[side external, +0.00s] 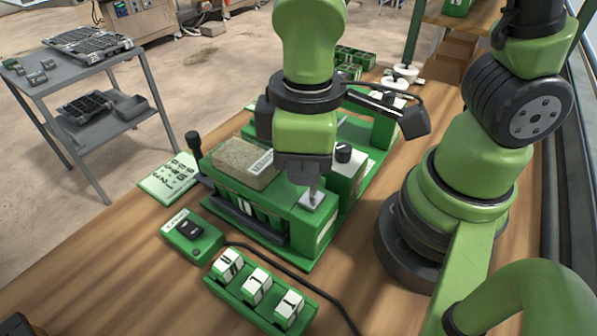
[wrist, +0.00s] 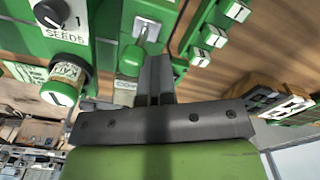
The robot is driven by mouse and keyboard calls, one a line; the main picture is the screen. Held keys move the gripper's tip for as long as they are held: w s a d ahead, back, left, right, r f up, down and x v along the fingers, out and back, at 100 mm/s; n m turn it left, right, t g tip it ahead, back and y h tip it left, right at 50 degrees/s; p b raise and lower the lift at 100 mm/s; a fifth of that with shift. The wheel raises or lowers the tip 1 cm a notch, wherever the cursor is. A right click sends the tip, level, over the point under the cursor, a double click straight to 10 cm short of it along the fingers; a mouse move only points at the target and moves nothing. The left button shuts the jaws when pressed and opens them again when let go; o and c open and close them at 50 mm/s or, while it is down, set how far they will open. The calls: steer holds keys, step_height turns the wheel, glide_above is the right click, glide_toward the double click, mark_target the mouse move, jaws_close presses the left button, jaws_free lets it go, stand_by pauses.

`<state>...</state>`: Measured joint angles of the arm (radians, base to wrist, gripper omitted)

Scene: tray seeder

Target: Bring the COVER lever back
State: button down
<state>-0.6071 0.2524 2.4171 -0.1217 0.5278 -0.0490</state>
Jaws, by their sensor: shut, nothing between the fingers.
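My gripper (side external: 313,187) points down over the near right end of the green seeder (side external: 325,236), its fingers shut and empty. The fingers (wrist: 160,62) also show shut in the wrist view. Just beyond them there is a pale metal plate (wrist: 147,28) with a slim lever-like part on it; the plate shows under my fingers in the side view (side external: 312,201). A rounded green knob (wrist: 130,58) lies beside the fingers, above a label (wrist: 125,87) reading "COV", the rest hidden by my gripper. I cannot tell whether fingers and lever touch.
A SEEDS dial (side external: 344,152) stands behind my gripper, with a tan block (side external: 243,163) to the left on the seeder. A black-knobbed lever (side external: 194,143) rises at the far left. A switch box (side external: 191,236) and a green rack of white blocks (side external: 258,292) are in front.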

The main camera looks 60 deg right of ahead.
steer(key=shift+s+d+f, duration=0.1)
steer(key=shift+d+f, duration=0.2)
steer(key=shift+d, duration=0.3)
step_height(320, 180, up, 6)
steer(key=a, duration=0.1)
steer(key=shift+a, duration=0.25)
steer(key=shift+r, duration=0.1)
steer(key=s+d+r+m+t+y, duration=0.1)
steer(key=s+d+r+m+t, duration=0.1)
steer(key=d+r+m+t, duration=0.5)
step_height(320, 180, up, 3)
steer(key=d+m, duration=0.2)
steer(key=shift+d+f+m+y, duration=0.15)
steer(key=shift+m+y, duration=0.25)
